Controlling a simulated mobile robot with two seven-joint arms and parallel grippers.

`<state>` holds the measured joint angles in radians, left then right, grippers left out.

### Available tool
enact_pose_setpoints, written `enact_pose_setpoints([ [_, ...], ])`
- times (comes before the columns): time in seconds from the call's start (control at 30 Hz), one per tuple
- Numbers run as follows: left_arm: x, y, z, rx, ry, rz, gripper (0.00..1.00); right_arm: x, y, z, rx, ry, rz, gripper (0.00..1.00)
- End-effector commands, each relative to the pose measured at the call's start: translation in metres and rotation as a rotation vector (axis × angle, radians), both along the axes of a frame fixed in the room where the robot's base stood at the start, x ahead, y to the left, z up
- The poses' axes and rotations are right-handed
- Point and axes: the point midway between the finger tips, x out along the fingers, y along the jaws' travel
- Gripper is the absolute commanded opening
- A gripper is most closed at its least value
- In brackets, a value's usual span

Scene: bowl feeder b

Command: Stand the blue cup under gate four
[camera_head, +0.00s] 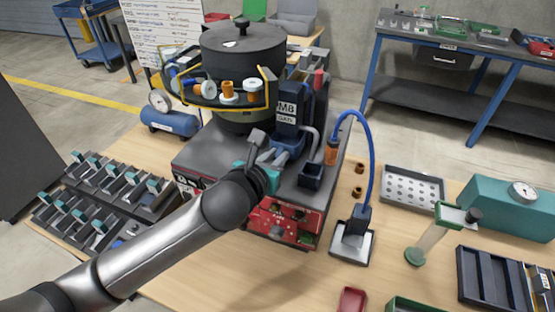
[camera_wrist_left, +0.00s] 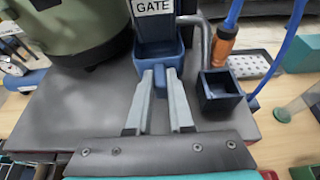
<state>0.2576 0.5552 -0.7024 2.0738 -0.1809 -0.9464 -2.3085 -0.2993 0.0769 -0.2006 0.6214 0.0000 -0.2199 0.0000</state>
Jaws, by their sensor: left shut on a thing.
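The blue cup (camera_wrist_left: 160,58) stands under the spout of the gate housing, below a white label (camera_wrist_left: 154,6) reading "GATE". In the head view the cup (camera_head: 290,143) is partly hidden by my gripper and arm. My left gripper (camera_head: 274,158) reaches in from the front. In the left wrist view its grey fingers (camera_wrist_left: 160,80) are closed on the cup's near wall. The cup looks upright; whether it rests on the machine deck cannot be told. The gate's number is not clearly readable. My right gripper is out of view.
A square dark blue box (camera_head: 312,176) stands close on the right, also in the left wrist view (camera_wrist_left: 218,92). An orange-ended blue cable (camera_head: 333,150) rises behind it. The green-grey bowl feeder (camera_head: 243,50) is on the left. The grey deck (camera_wrist_left: 75,105) is clear left of the gripper.

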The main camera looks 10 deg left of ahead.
Motion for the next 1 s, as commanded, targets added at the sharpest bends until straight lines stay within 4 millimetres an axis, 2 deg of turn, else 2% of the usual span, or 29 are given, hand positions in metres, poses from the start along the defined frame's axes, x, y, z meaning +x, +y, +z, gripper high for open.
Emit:
enact_pose_setpoints([
  [0.03,0.008,-0.002,0.002,-0.005,-0.004,0.001,0.0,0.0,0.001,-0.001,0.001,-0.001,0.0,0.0],
  [0.1,0.006,-0.002,-0.011,-0.003,0.001,-0.001,0.0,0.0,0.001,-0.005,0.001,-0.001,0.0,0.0],
  [0.17,0.006,-0.002,-0.015,-0.002,-0.001,0.0,0.0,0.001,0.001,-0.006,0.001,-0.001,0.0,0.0],
  [0.53,0.006,-0.001,-0.017,-0.001,-0.002,-0.001,0.0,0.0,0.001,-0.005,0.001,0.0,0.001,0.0],
  [0.57,0.005,-0.001,-0.018,-0.001,0.0,-0.001,0.22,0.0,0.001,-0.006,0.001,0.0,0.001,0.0],
  [0.8,0.005,-0.001,-0.017,-0.001,0.0,-0.001,0.49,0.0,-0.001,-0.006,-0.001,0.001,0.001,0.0],
  [1.0,0.005,-0.001,-0.017,-0.001,0.0,-0.001,0.5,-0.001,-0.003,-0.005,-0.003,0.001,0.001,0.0],
])
